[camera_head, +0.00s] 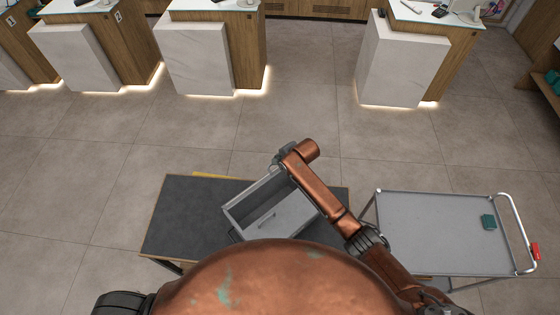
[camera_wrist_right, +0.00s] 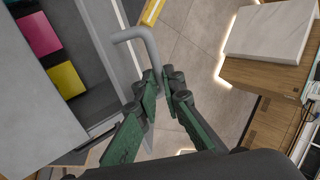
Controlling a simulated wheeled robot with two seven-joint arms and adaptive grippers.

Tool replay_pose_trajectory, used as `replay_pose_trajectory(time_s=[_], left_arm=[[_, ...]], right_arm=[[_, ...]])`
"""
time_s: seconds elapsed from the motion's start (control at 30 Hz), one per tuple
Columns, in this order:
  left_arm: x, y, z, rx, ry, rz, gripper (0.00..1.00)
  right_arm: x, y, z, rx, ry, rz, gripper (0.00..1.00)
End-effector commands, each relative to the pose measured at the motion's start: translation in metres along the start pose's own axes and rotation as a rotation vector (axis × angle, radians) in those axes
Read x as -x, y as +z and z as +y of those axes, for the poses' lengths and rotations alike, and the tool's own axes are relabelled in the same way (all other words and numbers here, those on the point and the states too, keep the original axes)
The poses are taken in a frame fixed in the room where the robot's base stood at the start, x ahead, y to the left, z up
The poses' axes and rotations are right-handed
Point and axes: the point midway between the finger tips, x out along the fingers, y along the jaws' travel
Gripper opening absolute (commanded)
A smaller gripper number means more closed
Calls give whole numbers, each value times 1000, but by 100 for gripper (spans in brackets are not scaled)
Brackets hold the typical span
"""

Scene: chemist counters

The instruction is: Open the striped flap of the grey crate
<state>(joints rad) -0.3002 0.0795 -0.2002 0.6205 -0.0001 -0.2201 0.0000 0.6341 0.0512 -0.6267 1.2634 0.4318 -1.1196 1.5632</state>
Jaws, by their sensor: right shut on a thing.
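The grey crate (camera_head: 236,222) stands at an angle on a dark-topped table, with a grey panel (camera_head: 288,214) and a small handle seen from above. In the right wrist view, a grey crate wall (camera_wrist_right: 98,45) carries a bent grey bar handle (camera_wrist_right: 143,36). My right gripper (camera_wrist_right: 163,86) is shut on the end of this handle. In the head view the right gripper (camera_head: 281,160) is at the crate's far side, partly hidden by my arm. I cannot make out stripes on any flap. My left gripper is not in view.
Pink (camera_wrist_right: 39,34) and yellow (camera_wrist_right: 66,80) squares lie on a dark surface inside the crate. The dark table (camera_head: 175,222) has bare room left of the crate. Open floor lies beyond, towards white counters (camera_head: 400,70).

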Motion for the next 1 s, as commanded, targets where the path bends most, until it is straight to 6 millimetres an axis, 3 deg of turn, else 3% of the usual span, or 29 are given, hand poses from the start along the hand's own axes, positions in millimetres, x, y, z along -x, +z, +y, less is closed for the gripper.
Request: replay_pose_trajectory(time_s=[0.23, 0.67, 1.0], left_arm=[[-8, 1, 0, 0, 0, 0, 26], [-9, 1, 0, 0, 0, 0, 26], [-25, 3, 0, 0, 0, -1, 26]], right_arm=[[-6, -2, -16, 2, -5, 4, 0], [-8, -1, -19, 1, -4, 3, 0], [-20, -1, -34, 2, -5, 4, 0]])
